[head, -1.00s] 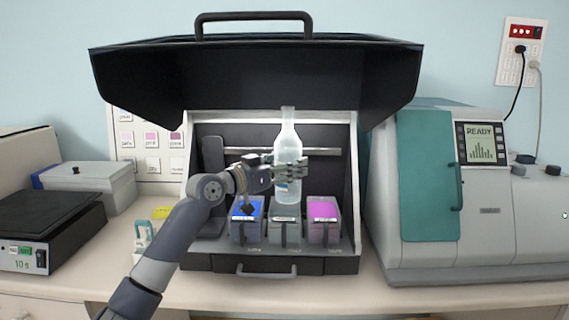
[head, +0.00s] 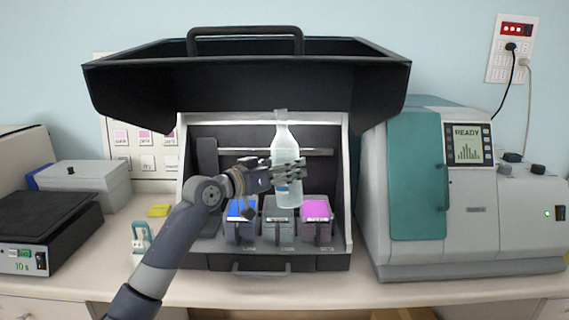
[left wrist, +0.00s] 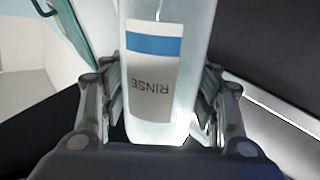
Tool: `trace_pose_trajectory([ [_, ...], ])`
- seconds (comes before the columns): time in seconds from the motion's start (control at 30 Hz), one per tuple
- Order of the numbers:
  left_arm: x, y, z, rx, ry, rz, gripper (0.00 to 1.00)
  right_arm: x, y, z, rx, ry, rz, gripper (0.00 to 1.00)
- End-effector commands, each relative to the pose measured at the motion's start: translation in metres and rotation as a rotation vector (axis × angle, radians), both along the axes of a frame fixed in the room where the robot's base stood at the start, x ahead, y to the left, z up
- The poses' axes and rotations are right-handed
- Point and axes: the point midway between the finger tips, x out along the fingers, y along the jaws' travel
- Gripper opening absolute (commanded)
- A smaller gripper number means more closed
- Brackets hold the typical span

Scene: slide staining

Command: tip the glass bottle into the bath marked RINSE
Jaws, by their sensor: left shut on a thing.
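A clear glass bottle (head: 287,150) stands nearly upright in my left gripper (head: 297,171), its neck leaning slightly left. In the left wrist view the bottle (left wrist: 165,100) sits between the fingers of my left gripper (left wrist: 163,95), which is shut on it. Its blue-banded label reads RINSE, upside down there. In the head view its lower end overlaps the middle, greyish bath (head: 279,229). A blue-filled bath (head: 241,229) is on the left and a pink-filled bath (head: 316,229) on the right. Their labels are too small to read. My right gripper is not in view.
The baths stand inside a dark case with its lid (head: 245,80) raised above the bottle. A dark upright block (head: 208,165) stands inside at left. A grey machine (head: 470,240) with a teal door is at right, a scale (head: 40,225) at left.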

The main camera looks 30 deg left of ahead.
Motion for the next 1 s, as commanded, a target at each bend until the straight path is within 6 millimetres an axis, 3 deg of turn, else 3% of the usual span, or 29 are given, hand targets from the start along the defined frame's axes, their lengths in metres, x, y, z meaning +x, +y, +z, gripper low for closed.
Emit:
trace_pose_trajectory([
  [0.4,-0.006,-0.011,0.008,-0.082,0.037,0.000,0.08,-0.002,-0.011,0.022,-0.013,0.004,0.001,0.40],
  [1.0,-0.015,-0.028,0.009,-0.211,0.106,0.000,0.08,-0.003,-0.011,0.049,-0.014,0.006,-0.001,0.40],
])
